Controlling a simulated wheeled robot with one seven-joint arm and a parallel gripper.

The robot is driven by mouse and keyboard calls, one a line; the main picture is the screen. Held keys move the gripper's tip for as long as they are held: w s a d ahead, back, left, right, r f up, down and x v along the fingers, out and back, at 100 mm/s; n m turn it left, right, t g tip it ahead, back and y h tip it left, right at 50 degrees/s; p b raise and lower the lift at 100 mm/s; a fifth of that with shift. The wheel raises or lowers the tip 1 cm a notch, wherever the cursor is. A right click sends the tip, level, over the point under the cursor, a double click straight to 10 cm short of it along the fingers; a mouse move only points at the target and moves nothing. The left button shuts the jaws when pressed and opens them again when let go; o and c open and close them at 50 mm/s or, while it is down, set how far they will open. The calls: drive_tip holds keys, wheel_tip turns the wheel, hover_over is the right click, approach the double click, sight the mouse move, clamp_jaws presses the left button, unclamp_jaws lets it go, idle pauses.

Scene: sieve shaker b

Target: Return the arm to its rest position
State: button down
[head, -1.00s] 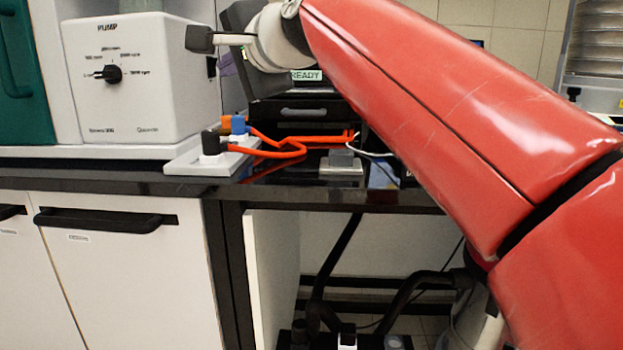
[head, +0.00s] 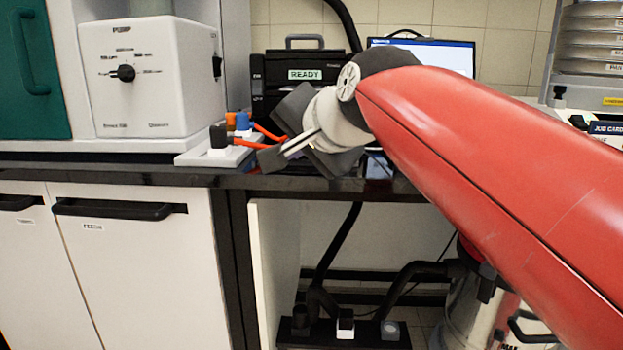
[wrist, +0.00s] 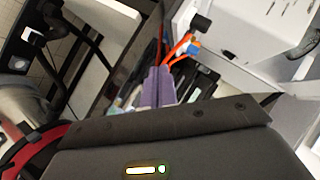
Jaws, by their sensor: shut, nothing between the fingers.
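My red arm (head: 500,170) reaches from the lower right of the head view up to the middle. Its pale wrist (head: 335,120) is bent down and left, in front of the worktop. My gripper (head: 270,158) is shut and empty, its dark tip at the left of the wrist, close in the picture to the white switch plate; I cannot tell the depth gap. In the wrist view the dark gripper housing (wrist: 160,150) fills the bottom and hides what is below it.
The white box with a dial (head: 150,80) stands at the left. The white plate (head: 215,153) holds plugs and orange leads. A black READY device (head: 305,75) and a monitor (head: 440,55) stand behind my wrist. The dark bench edge (head: 120,175) runs below, above white cabinets (head: 135,265).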

drive_tip(key=s+d+f+n+g+h, duration=0.1)
drive_tip(key=s+d+f+h, duration=0.1)
drive_tip(key=s+d+f, duration=0.4)
drive_tip(key=s+d+f+n+g+h, duration=0.2)
drive_tip(key=s+d+f, duration=0.4)
drive_tip(key=f, duration=0.8)
drive_tip(key=s+d+f+n+g+h, duration=0.2)
drive_tip(key=s+d+f, duration=0.4)
drive_tip(key=f, duration=0.4)
drive_tip(key=shift+s+f, duration=0.2)
drive_tip(key=shift+s, duration=0.15)
